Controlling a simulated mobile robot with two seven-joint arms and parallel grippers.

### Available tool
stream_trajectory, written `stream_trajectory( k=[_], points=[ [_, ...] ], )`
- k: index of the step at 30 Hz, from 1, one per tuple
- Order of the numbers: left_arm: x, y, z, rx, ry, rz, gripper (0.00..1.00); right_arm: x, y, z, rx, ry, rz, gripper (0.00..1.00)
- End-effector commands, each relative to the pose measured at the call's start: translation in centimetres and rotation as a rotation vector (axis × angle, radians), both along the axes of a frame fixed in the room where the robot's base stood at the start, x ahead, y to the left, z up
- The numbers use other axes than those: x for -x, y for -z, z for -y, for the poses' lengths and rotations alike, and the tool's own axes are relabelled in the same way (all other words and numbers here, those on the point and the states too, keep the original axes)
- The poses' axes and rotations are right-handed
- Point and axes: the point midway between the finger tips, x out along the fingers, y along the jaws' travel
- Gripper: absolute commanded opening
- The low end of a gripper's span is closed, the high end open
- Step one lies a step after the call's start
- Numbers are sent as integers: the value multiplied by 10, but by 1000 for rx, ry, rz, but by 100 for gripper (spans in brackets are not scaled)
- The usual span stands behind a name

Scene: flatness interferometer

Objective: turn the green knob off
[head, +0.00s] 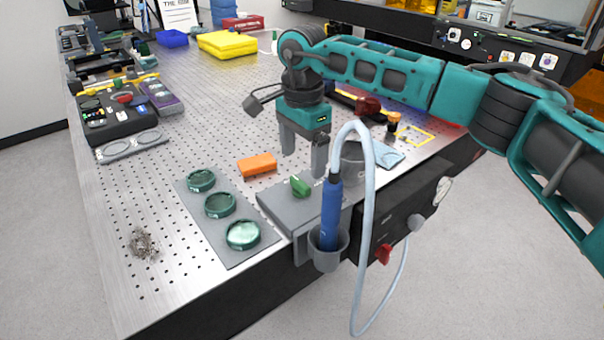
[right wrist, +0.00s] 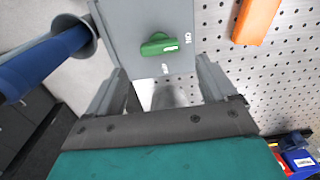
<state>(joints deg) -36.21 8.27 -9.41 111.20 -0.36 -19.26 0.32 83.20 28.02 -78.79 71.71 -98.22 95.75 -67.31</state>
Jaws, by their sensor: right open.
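The green knob (head: 300,186) sits on a grey box (head: 276,205) at the table's near edge. In the right wrist view the green knob (right wrist: 158,45) has a long handle with a white mark at its right end, pointing towards a label that reads ON. Another small white mark is on the plate below it. My right gripper (head: 304,160) is open and points down, above and just behind the knob in the head view. In the right wrist view its fingers (right wrist: 160,72) are apart with nothing between them, and the knob lies beyond the tips. My left gripper is not in view.
A blue handpiece (head: 331,215) with a pale hose stands in a grey holder in front of the box. An orange block (head: 257,164) lies behind it. Green-rimmed discs lie on a grey mat (head: 196,214) to the left. A grey cup (head: 352,160) stands right of the gripper.

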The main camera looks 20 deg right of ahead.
Motion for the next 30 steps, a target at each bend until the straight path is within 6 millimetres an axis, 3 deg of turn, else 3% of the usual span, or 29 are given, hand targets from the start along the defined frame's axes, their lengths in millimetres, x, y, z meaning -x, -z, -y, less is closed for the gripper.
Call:
stream_trajectory(
  k=[3, 9, 21, 30],
  points=[
    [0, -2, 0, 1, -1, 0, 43, 0, 24, 0, 0, 1, -2, 85],
    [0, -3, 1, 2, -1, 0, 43, 0, 49, 0, 0, 2, -1, 85],
    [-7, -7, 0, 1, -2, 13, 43, 0, 57, 0, -1, 1, 2, 85],
    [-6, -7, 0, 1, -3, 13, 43, 0, 57, 0, -1, 1, 2, 57]
  ],
)
